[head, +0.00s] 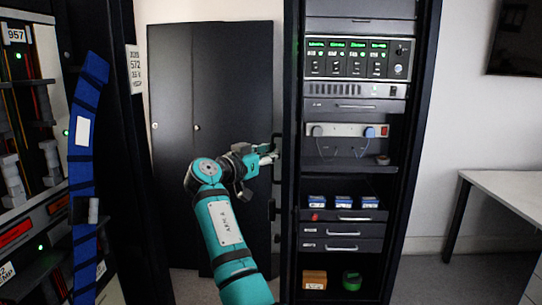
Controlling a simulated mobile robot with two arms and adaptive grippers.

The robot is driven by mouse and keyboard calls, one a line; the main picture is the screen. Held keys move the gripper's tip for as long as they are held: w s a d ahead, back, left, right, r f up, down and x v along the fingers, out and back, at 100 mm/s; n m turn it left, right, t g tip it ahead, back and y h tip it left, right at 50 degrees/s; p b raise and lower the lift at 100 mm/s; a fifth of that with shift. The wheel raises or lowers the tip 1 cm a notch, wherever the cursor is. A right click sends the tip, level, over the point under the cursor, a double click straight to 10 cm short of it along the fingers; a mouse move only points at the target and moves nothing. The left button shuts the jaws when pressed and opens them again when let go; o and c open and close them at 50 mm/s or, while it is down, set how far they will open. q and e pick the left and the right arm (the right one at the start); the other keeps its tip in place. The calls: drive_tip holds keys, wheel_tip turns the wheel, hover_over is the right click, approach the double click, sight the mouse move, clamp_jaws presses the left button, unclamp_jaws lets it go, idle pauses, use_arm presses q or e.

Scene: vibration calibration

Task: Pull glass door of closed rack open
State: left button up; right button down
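The rack (434,100) stands right of centre, a tall black cabinet with its shelves in plain sight. Its glass is too clear to make out, so I cannot tell how far the door stands open. A dark upright door edge (289,80) runs along the rack's left side, with a black handle (276,180) on its left. My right gripper (268,153) is at the upper part of this handle, fingers pointing right. I cannot tell whether the fingers are closed around the handle or only beside it. My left gripper is out of view.
A grey two-door cabinet (225,80) stands behind my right arm. Another equipment rack with blue strapping (82,170) is close on the left. A white table (510,185) stands at the right. Some floor is clear between rack and table.

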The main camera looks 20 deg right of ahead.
drive_tip(key=shift+d+r, duration=0.1)
drive_tip(key=c, duration=1.4)
unclamp_jaws()
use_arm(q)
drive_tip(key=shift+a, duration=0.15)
use_arm(e)
drive_tip(key=v, duration=0.7)
drive_tip(key=shift+a, duration=0.35)
drive_tip(key=shift+s, duration=0.15)
